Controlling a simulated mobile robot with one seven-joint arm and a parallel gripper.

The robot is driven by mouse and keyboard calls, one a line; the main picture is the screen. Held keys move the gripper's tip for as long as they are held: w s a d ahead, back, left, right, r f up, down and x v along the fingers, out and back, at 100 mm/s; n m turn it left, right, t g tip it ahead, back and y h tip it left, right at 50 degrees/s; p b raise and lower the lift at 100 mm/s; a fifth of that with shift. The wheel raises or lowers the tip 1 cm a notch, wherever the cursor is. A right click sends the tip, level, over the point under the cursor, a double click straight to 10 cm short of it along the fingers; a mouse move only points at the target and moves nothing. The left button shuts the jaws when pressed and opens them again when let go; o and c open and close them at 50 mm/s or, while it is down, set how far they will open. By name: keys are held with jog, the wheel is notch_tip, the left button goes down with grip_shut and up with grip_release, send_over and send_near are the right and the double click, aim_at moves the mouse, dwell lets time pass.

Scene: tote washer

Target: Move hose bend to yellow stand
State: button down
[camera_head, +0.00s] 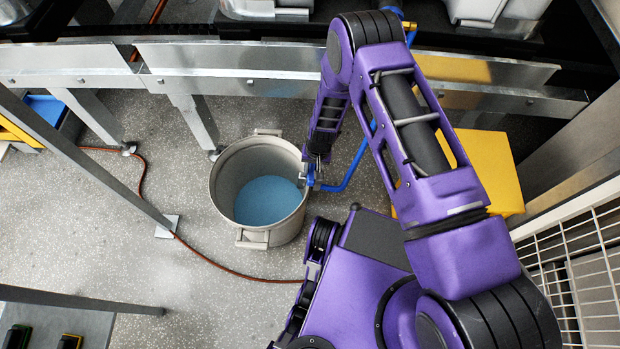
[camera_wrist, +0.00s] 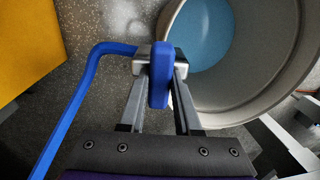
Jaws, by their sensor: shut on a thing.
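My gripper (camera_head: 314,178) is shut on the end of a blue bent tube, which I take to be the hose bend (camera_head: 349,172). In the wrist view, the blue grip end of the hose bend (camera_wrist: 159,88) sits between both fingertips (camera_wrist: 158,62). From there the tube bends left and down out of the picture. In the head view it rises behind my arm, so part of it is hidden. The yellow stand (camera_head: 490,168) is right of my gripper, partly behind my arm. It also shows at the left of the wrist view (camera_wrist: 28,48).
A grey round bin (camera_head: 226,172) with blue contents stands just left of my gripper, its rim close by. A metal rail (camera_head: 225,57) runs across the back. A red-brown hose (camera_head: 200,257) lies on the floor. A wire mesh panel (camera_head: 580,262) is at the right.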

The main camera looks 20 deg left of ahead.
jog(key=shift+r+p, duration=1.45)
jog(key=shift+r, duration=1.4)
jog(key=shift+r, duration=0.2)
notch_tip(320, 180, up, 7)
jog(key=p, duration=0.3)
jog(key=w+d+r+m, duration=0.2)
jog(key=w+d+r, duration=0.6)
jog(key=d+r, duration=1.2)
jog(key=d, duration=0.2)
jog(key=s+d+r+m, duration=0.1)
jog(key=d+r, duration=0.6)
jog(key=d, duration=0.2)
jog(key=shift+s+d+m, duration=0.2)
jog(key=shift+d+m, duration=0.1)
jog(key=shift+d, duration=0.05)
